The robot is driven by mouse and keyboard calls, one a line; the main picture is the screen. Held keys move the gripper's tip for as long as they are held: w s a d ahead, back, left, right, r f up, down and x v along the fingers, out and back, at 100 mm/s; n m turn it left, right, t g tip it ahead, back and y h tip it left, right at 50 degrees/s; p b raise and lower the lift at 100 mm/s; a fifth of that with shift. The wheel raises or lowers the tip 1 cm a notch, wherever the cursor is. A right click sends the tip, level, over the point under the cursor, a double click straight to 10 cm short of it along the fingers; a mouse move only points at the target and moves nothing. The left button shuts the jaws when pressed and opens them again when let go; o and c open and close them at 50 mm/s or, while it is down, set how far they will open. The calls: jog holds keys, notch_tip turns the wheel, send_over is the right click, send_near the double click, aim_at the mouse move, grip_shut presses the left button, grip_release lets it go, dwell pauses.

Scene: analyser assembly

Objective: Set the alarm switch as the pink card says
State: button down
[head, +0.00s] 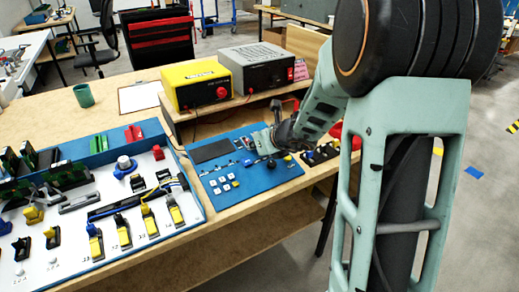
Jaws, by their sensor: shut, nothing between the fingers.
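A small pink card (300,70) stands at the right side of the grey box on the raised shelf; its writing is too small to read. The blue panel (233,180) lies on the table with a dark screen, white buttons, knobs and small switches. I cannot tell which control is the alarm switch. My gripper (271,139) comes down from the right over the rear right part of this panel. It is shut with nothing held. It and my arm hide part of the panel, and I cannot tell whether it touches a control.
A yellow box (196,83) and a grey box (252,67) stand on the wooden shelf behind the panel. A large blue-edged board (72,225) with several switches lies at left. A dark switch strip (318,156) lies right. A green cup (84,96) and clipboard (139,97) sit behind.

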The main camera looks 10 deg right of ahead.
jog(key=shift+w+a, duration=0.1)
jog(key=shift+w, duration=0.1)
jog(key=shift+w+a+r, duration=0.15)
jog(key=shift+w, duration=0.35)
jog(key=shift+w+a+r, duration=0.1)
jog(key=shift+w+a, duration=0.05)
jog(key=shift+w, duration=0.35)
